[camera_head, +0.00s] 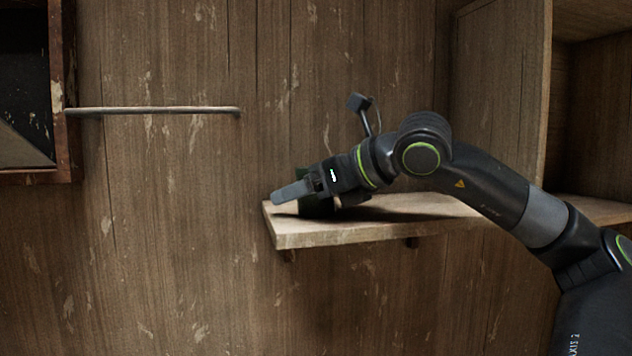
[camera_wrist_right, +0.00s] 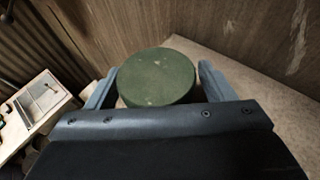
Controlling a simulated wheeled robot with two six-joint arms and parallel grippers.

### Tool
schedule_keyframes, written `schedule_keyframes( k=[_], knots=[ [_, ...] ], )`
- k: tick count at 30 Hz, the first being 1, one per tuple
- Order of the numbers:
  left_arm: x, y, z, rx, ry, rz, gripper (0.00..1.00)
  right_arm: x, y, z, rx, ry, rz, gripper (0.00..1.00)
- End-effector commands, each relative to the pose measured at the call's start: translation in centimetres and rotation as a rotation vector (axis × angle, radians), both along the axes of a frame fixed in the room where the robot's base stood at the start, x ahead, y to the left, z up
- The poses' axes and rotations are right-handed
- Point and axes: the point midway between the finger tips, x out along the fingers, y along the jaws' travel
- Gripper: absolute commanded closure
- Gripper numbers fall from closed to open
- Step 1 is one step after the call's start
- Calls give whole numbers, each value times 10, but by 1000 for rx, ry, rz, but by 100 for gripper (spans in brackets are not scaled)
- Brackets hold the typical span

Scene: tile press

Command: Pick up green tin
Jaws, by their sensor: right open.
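The green tin (camera_wrist_right: 157,78) is round with a flat, scuffed top. In the right wrist view it stands between the two fingers of my right gripper (camera_wrist_right: 158,88), with a small gap showing on each side. In the head view the dark green tin (camera_head: 315,206) stands on the wooden shelf (camera_head: 360,228) near its left end, mostly hidden behind my right gripper (camera_head: 292,191). The gripper is open around the tin. My left gripper is not in view.
A wooden plank wall stands behind the shelf. A metal bar (camera_head: 155,110) juts from a dark frame (camera_head: 65,95) at the left. An open wooden cabinet (camera_head: 500,90) stands at the right. A light table (camera_wrist_right: 40,100) shows lower down in the wrist view.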

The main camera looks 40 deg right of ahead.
Motion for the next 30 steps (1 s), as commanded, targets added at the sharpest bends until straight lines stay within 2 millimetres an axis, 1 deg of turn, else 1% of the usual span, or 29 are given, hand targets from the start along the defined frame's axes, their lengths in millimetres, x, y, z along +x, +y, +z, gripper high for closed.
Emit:
schedule_keyframes(
  k=[5,15,18,25,28,30],
  knots=[
    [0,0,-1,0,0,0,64,0,0,-1,0,0,-1,24],
    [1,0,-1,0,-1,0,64,0,0,0,0,0,-1,69],
    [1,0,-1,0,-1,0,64,0,0,0,0,-1,-1,79],
    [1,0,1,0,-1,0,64,0,-1,2,0,-1,-1,79],
    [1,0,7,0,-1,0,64,-1,-2,10,0,-1,-1,79],
    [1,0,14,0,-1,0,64,-1,-4,19,-1,-2,-1,79]
  ],
)
